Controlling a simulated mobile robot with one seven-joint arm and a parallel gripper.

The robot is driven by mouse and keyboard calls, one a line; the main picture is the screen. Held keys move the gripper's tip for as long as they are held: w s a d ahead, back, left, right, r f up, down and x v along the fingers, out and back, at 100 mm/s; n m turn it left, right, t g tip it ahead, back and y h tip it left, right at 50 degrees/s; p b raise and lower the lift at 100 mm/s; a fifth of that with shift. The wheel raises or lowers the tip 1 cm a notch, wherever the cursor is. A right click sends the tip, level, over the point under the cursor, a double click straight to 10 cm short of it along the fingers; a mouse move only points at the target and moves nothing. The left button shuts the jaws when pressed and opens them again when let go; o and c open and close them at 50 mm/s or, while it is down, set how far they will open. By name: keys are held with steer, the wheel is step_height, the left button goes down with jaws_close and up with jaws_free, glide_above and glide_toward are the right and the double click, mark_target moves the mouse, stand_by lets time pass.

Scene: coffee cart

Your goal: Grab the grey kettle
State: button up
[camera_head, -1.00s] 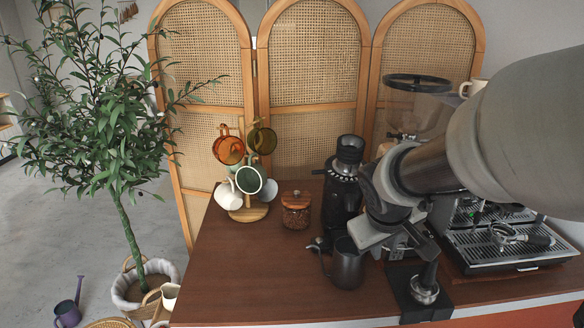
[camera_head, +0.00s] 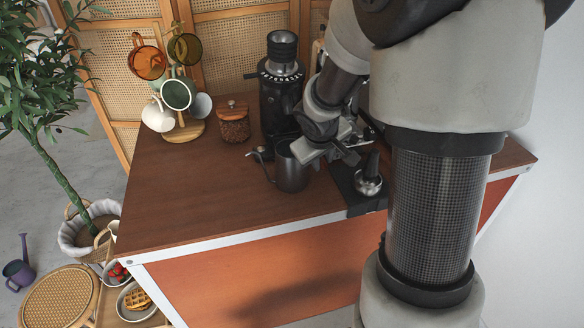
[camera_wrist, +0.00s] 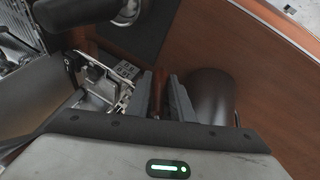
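The grey kettle (camera_head: 291,170) is dark, with a thin curved spout on its left. It stands upright on the brown counter near the front edge. My gripper (camera_head: 318,150) is at the kettle's right side, close to its upper part. In the wrist view the kettle (camera_wrist: 212,92) shows as a dark rounded body just right of my gripper's fingers (camera_wrist: 161,98). A narrow gap shows between the fingers. The kettle's handle is hidden, and I cannot tell whether it is between the fingers or touched by them.
A black grinder (camera_head: 281,85) stands behind the kettle. A black tamping mat with a tamper (camera_head: 368,182) lies to its right. A lidded jar (camera_head: 233,122) and a mug tree (camera_head: 184,130) stand further back left. The counter's left front is clear.

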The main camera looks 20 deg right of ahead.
steer(key=shift+w+d+f, duration=0.15)
steer(key=shift+w+f, duration=0.15)
steer(key=shift+f, duration=0.35)
steer(key=shift+r, duration=0.1)
jaws_close()
